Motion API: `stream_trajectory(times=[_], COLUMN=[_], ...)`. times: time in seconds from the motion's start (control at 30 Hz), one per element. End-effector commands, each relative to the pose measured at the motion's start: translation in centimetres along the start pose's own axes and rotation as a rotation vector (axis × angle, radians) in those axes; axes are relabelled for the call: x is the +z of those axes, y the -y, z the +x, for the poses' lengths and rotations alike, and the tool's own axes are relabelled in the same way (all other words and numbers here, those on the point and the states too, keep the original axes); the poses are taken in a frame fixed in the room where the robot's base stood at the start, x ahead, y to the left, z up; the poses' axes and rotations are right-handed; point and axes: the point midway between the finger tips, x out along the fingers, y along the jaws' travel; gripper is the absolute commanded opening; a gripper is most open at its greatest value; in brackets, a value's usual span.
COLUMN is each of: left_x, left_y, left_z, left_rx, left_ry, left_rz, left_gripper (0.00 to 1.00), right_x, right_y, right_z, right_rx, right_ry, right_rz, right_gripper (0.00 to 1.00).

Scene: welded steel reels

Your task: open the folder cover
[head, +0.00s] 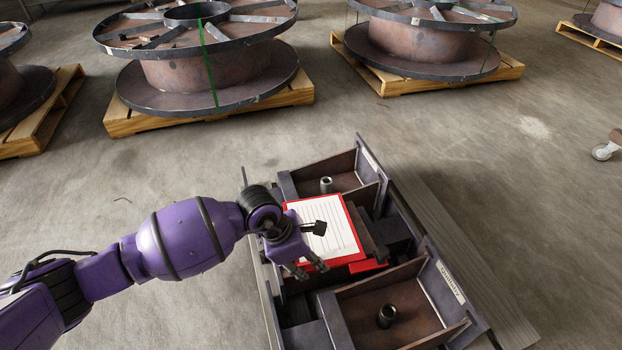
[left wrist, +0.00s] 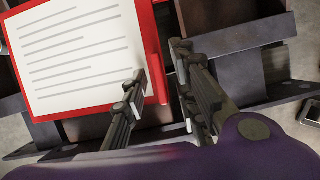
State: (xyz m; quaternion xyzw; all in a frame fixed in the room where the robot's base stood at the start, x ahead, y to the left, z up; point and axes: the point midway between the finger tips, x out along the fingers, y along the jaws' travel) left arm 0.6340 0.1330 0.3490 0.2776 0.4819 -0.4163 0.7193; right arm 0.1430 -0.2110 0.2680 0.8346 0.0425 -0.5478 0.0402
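The red folder (head: 366,265) lies on a dark welded steel frame in the head view. A white page (head: 343,238) with grey lines faces up inside a red border, so the cover does not hide it. In the left wrist view the page (left wrist: 75,50) and the folder's red edge (left wrist: 152,45) fill the upper left. My left gripper (head: 311,268) is over the folder's near edge. In the left wrist view its fingers (left wrist: 162,80) are spread, one over the page's corner and one beyond the red edge. I cannot tell whether they touch it. My right gripper is out of view.
The steel frame (head: 448,268) has upright walls, compartments and short pipe stubs (head: 386,316) around the folder. Large steel reels (head: 205,65) on wooden pallets (head: 300,92) stand at the back. The concrete floor between is clear.

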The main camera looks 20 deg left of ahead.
Motion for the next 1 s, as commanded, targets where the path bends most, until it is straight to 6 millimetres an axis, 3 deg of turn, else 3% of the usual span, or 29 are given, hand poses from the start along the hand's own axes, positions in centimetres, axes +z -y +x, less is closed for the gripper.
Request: stream_trajectory(times=[0.27, 0.5, 1.0], left_x=[0.34, 0.31, 0.53], left_y=[-0.23, -0.21, -0.43], left_z=[0.23, 0.23, -0.26], left_rx=[0.005, 0.005, -0.009], left_ry=[0.004, 0.004, 0.003], left_rz=[0.003, 0.003, -0.002], left_gripper=[0.27, 0.0, 0.0], right_x=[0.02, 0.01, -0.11], right_y=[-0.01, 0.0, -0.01], right_z=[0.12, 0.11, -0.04], right_rx=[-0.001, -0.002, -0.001], right_ry=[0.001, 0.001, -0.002], right_rz=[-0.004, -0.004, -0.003], right_gripper=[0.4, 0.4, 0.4])
